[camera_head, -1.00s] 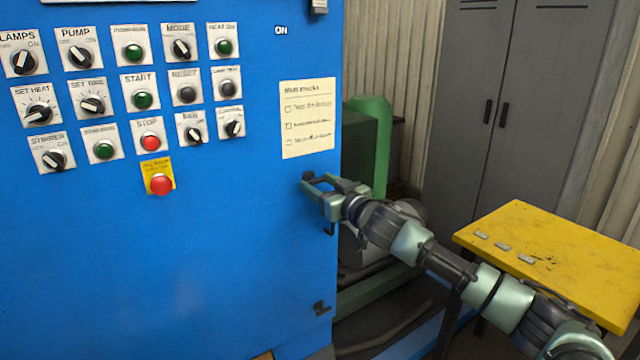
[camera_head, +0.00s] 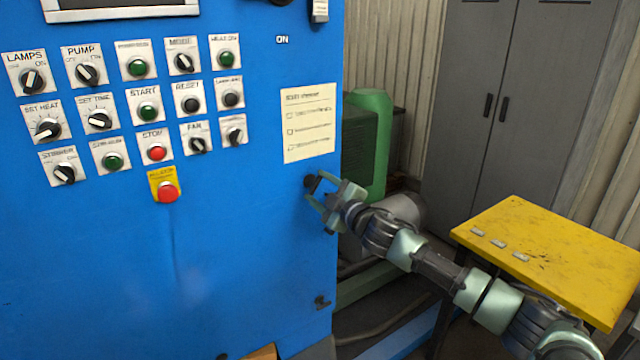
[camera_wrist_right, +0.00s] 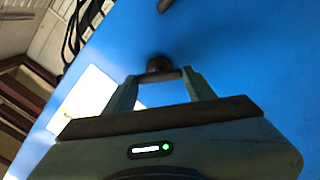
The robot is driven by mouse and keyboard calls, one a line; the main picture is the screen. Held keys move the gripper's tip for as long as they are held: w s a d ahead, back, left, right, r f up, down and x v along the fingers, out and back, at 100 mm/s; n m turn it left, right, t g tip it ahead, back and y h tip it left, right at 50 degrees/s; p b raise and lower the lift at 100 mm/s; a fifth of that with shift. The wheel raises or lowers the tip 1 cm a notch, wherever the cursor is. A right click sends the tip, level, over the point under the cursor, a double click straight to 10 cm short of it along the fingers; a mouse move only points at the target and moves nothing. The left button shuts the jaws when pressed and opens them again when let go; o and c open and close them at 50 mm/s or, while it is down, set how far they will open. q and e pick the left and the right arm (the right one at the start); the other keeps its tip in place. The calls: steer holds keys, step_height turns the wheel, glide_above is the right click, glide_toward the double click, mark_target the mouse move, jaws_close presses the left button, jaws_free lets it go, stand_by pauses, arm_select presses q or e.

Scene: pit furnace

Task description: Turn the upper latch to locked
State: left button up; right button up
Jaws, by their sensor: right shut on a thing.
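The upper latch (camera_head: 310,181) is a small dark turn handle near the right edge of the blue cabinet door, below the paper checklist. My right gripper (camera_head: 318,190) is at this latch, with its fingers shut on the handle and hiding part of it. In the right wrist view the latch (camera_wrist_right: 158,65) shows as a dark round hub with a short bar between the two fingertips (camera_wrist_right: 162,76). I cannot tell the handle's exact angle. My left gripper is not in view.
The lower latch (camera_head: 321,303) sits farther down the same door edge. Knobs and buttons, including a red emergency button (camera_head: 167,192), fill the panel at left. A yellow table (camera_head: 560,255) stands at right under my arm's side. A green machine (camera_head: 372,140) is behind the cabinet.

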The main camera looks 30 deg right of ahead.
steer(key=n+p, duration=0.1)
steer(key=n, duration=0.2)
steer(key=shift+n, duration=0.3)
steer(key=shift+f+n+p, duration=0.15)
steer(key=shift+n+p, duration=0.4)
steer(key=shift+n, duration=1.25)
steer(key=o, duration=1.4)
steer(key=s, duration=0.2)
steer(key=s+b, duration=0.1)
steer(key=s, duration=0.2)
steer(key=s+b, duration=0.1)
steer(key=s, duration=0.1)
steer(key=shift+s+d, duration=0.3)
steer(key=shift+s, duration=0.1)
